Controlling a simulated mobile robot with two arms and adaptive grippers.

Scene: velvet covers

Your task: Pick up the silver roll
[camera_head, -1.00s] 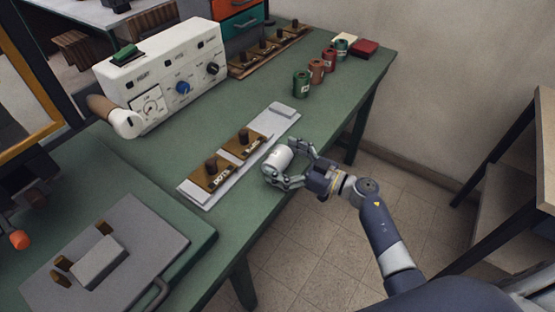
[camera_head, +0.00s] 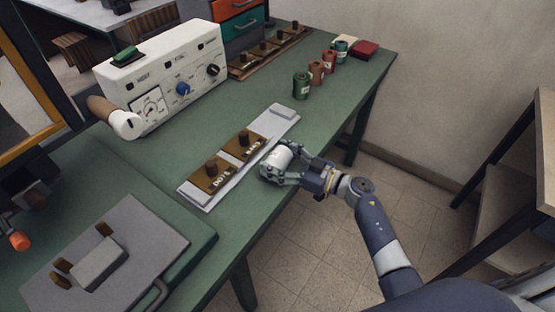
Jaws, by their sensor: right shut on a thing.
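The silver roll (camera_head: 277,159) is a pale, whitish-silver cylinder near the right edge of the green table, beside the light metal strip. My right gripper (camera_head: 279,166) is shut on it, with the fingers around its sides. The roll looks tilted. I cannot tell whether it still touches the table. My left gripper is not in view.
The metal strip (camera_head: 283,111) carries two brown labelled plates with dark knobs. Several coloured rolls, among them a green one (camera_head: 301,86), stand toward the back right. A white control box (camera_head: 161,75) stands at the back left. A grey plate (camera_head: 140,240) lies at front left.

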